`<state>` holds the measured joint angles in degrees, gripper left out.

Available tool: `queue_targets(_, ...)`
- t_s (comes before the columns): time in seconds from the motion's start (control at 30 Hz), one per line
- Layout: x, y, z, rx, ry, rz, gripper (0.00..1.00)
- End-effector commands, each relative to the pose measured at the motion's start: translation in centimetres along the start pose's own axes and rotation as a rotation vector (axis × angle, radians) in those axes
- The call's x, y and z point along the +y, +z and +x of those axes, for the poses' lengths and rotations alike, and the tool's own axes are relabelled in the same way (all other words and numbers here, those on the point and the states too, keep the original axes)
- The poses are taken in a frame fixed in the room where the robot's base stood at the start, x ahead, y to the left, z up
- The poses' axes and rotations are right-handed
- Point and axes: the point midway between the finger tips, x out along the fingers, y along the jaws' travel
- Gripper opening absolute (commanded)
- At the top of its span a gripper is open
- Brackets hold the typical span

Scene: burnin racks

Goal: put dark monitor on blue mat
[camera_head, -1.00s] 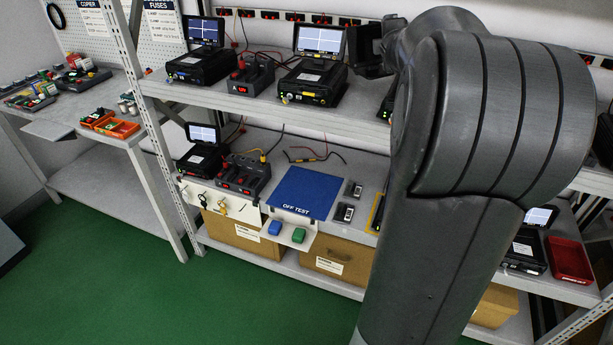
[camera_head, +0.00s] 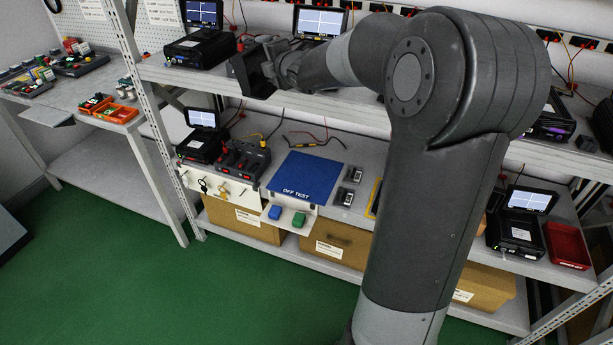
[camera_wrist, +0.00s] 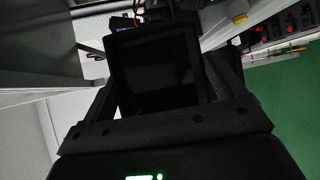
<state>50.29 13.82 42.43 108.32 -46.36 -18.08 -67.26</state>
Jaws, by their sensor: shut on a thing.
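My gripper (camera_head: 250,74) is in front of the upper shelf, left of centre and above the lower shelf in the head view. In the wrist view it is shut on the dark monitor (camera_wrist: 155,68), whose black, unlit screen faces the camera. In the head view the monitor cannot be told clearly from the dark gripper parts. The blue mat (camera_head: 305,172), marked OFF TEST, lies bare on the lower shelf, below and right of my gripper and apart from it.
A lit monitor (camera_head: 202,122) and a dark power block (camera_head: 242,160) stand left of the mat. Cables lie behind. The upper shelf (camera_head: 150,72) overhangs the back. A red tray (camera_head: 567,245) is far right.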

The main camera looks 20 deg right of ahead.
Motion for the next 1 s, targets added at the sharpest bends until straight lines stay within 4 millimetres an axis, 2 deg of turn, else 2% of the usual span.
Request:
queue_targets(0.17,-3.7,-2.3,0.9,0.053,0.006,-0.008,0.48)
queue_targets(0.33,-8.3,-4.9,1.4,0.105,0.013,-0.022,0.48)
queue_targets(0.6,-16.0,-9.2,1.0,0.162,0.023,-0.036,0.48)
queue_targets(0.8,-19.8,-11.1,0.0,0.175,0.027,-0.04,0.48)
queue_targets(1.0,-22.2,-12.2,-0.9,0.178,0.029,-0.041,0.48)
